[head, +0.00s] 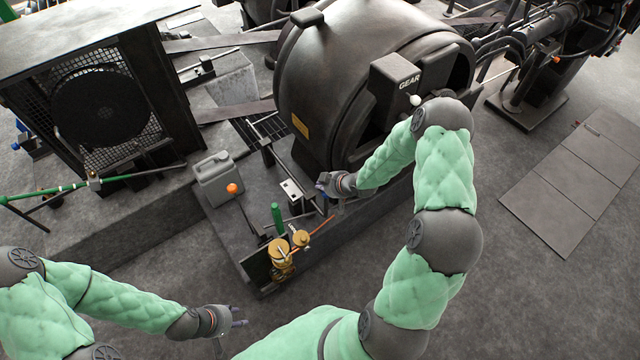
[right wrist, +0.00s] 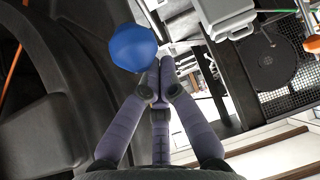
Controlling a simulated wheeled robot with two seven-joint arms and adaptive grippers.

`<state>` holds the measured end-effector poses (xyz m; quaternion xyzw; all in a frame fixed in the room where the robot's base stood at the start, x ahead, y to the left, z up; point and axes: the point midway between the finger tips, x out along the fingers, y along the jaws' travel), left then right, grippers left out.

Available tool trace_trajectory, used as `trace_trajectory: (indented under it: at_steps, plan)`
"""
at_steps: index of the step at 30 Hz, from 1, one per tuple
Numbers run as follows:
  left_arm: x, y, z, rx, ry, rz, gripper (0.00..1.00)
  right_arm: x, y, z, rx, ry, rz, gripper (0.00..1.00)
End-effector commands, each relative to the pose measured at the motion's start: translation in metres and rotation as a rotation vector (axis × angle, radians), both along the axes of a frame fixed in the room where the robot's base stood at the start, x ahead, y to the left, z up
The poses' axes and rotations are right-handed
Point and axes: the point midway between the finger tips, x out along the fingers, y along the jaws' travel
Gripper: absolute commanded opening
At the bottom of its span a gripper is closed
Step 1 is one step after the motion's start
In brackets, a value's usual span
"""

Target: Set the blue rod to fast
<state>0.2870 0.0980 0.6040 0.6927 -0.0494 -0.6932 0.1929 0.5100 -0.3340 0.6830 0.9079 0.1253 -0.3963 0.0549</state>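A round blue knob (right wrist: 133,48), the visible end of the blue rod, shows large in the right wrist view. The rod's shaft cannot be made out there. My right gripper (right wrist: 165,62) has its fingers drawn together, with the knob just to the left of the fingertips. I see nothing between the fingertips; whether they touch the knob is unclear. My left gripper (head: 238,316) is empty, fingers apart, at the lower left.
A box marked GEAR (head: 393,85) with a white knob is on the dynamo. A grey canister (head: 216,178), an orange-knobbed lever (head: 232,188), a green handle (head: 277,217) and brass fittings (head: 279,250) stand near the right gripper. A fan housing (head: 103,105) is at left. Floor at front right is clear.

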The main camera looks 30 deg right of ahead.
Motion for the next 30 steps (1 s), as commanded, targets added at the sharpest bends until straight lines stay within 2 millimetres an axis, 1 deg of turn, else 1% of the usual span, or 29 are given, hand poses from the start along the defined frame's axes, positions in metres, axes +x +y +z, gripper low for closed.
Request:
trace_trajectory:
  at_steps: [5, 7, 8, 13, 15, 18, 30]
  plan:
    - [0.000, 0.000, 0.000, 0.000, 0.000, 0.000, 0.40, -0.001, 0.000, 0.000, 0.000, 0.000, 0.000, 0.00]
    - [0.000, 0.000, 0.002, 0.000, 0.000, 0.000, 0.40, -0.007, -0.001, 0.001, 0.001, 0.001, -0.001, 0.00]
    - [0.000, 0.000, 0.003, 0.000, 0.000, 0.000, 0.40, -0.012, -0.002, 0.001, 0.001, 0.001, -0.003, 0.00]
    - [0.000, 0.000, 0.011, 0.000, 0.000, 0.000, 0.40, -0.050, -0.004, 0.000, 0.004, 0.007, -0.004, 0.00]
    - [0.000, 0.000, 0.013, 0.000, 0.000, 0.000, 0.40, -0.061, -0.005, 0.000, 0.002, 0.005, -0.004, 0.00]
    - [0.000, 0.000, 0.014, 0.000, 0.000, 0.000, 0.40, -0.071, -0.005, -0.001, 0.004, 0.007, -0.002, 0.00]
    - [0.000, 0.000, 0.014, 0.000, 0.000, 0.000, 0.40, -0.073, -0.003, -0.003, 0.005, 0.009, 0.003, 0.00]
